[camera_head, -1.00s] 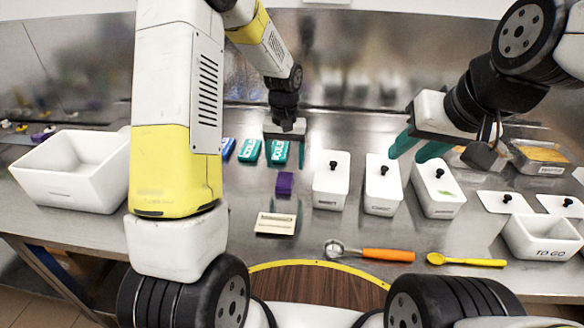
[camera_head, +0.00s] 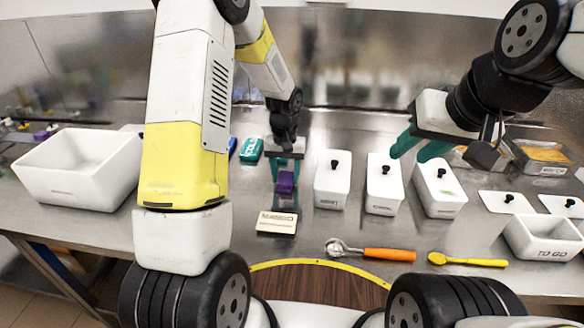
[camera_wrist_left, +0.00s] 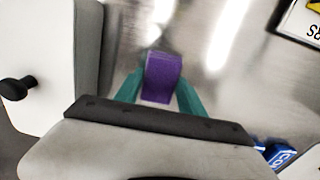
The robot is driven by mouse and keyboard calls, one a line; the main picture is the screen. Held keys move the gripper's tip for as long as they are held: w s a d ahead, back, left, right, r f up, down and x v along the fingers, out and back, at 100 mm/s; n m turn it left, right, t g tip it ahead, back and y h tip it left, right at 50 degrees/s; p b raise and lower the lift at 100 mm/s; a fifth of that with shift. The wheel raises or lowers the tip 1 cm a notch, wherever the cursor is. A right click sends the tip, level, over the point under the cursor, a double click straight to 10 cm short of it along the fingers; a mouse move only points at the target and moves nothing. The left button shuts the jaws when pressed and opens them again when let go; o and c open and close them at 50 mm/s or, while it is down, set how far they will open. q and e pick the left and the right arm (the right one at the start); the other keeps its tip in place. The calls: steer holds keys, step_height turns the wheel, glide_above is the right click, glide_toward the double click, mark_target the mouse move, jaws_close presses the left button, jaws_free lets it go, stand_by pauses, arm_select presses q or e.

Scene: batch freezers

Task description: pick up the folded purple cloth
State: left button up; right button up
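The folded purple cloth (camera_head: 286,184) lies on the steel counter, behind a small cream-coloured box with dark lettering. My left gripper (camera_head: 286,174) points down over it, with its teal fingers apart on either side of the cloth. In the left wrist view the purple cloth (camera_wrist_left: 162,78) shows between the two fingertips of my left gripper (camera_wrist_left: 161,88). I cannot tell whether the fingers touch it. My right gripper (camera_head: 418,150) is open and empty above the lidded white containers at the right.
The cream box (camera_head: 277,222) is just in front of the cloth. A white lidded container (camera_head: 332,186) stands close to its right. A teal packet (camera_head: 250,149) lies behind left. A scoop with an orange handle (camera_head: 388,254) and a yellow spoon (camera_head: 470,261) lie near the front edge.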

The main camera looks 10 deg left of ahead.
mark_target(286, 178)
arm_select(q)
steer(key=shift+c, duration=0.7)
steer(key=shift+r, duration=0.1)
steer(key=shift+r, duration=0.6)
step_height(286, 178, up, 2)
steer(key=shift+r, duration=0.15)
steer(key=s+d, duration=0.2)
steer(key=s, duration=0.3)
steer(key=s+d+r, duration=0.1)
steer(key=s, duration=0.4)
steer(key=s+d, duration=0.2)
steer(key=s, duration=0.3)
steer(key=shift+d+r, duration=0.15)
steer(key=shift+d, duration=0.15)
